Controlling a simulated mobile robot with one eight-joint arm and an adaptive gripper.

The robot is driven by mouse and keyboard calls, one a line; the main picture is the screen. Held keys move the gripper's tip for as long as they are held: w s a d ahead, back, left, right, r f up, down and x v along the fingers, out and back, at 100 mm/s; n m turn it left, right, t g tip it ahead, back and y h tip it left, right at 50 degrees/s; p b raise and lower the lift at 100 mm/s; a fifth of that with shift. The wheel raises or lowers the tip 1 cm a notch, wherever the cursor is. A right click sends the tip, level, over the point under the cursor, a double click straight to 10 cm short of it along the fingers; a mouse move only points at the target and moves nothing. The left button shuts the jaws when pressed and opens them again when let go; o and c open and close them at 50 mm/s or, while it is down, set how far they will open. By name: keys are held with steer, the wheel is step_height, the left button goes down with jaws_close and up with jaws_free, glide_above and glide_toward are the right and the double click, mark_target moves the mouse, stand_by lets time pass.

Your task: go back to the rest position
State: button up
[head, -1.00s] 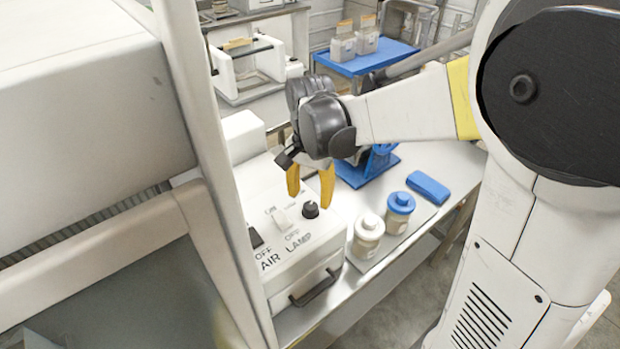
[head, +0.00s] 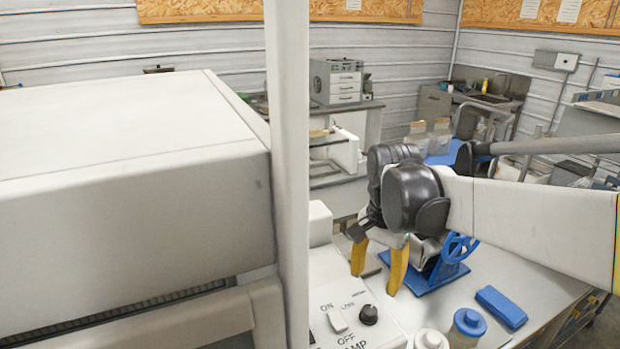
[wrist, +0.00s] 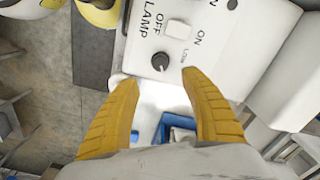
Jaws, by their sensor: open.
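My gripper (head: 378,272) is open and empty, its two yellow fingers pointing down above the bench beside the white control box (head: 350,295). The box's top carries a white switch (head: 338,320), a black knob (head: 369,314) and printed words such as ON, OFF and LAMP. In the wrist view, the black knob (wrist: 160,61) and white switch (wrist: 179,29) lie beyond the open fingertips (wrist: 160,85), with nothing between them. My arm reaches in from the right.
A blue stand with a handwheel (head: 448,268) is close behind my gripper. A blue block (head: 501,307), a blue-lidded jar (head: 467,328) and a white-lidded jar (head: 431,340) are to the right. A white post (head: 290,150) and a large white housing (head: 120,170) fill the left.

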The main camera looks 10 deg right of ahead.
steer(key=s+f+n+t+b, duration=0.1)
steer(key=s+b, duration=0.1)
steer(key=s+f+n+t+b, duration=0.1)
steer(key=s+f+n+b, duration=0.1)
steer(key=s, duration=0.1)
steer(key=s+f+n+t+b, duration=0.1)
steer(key=s+f+n+b, duration=0.1)
steer(key=s, duration=0.1)
steer(key=shift+t, duration=0.4)
steer(key=s+f+n+t+b, duration=0.3)
steer(key=s+f+n, duration=0.1)
steer(key=f, duration=0.1)
steer(key=shift+b, duration=0.3)
steer(key=shift+d, duration=0.1)
steer(key=shift+c, duration=0.6)
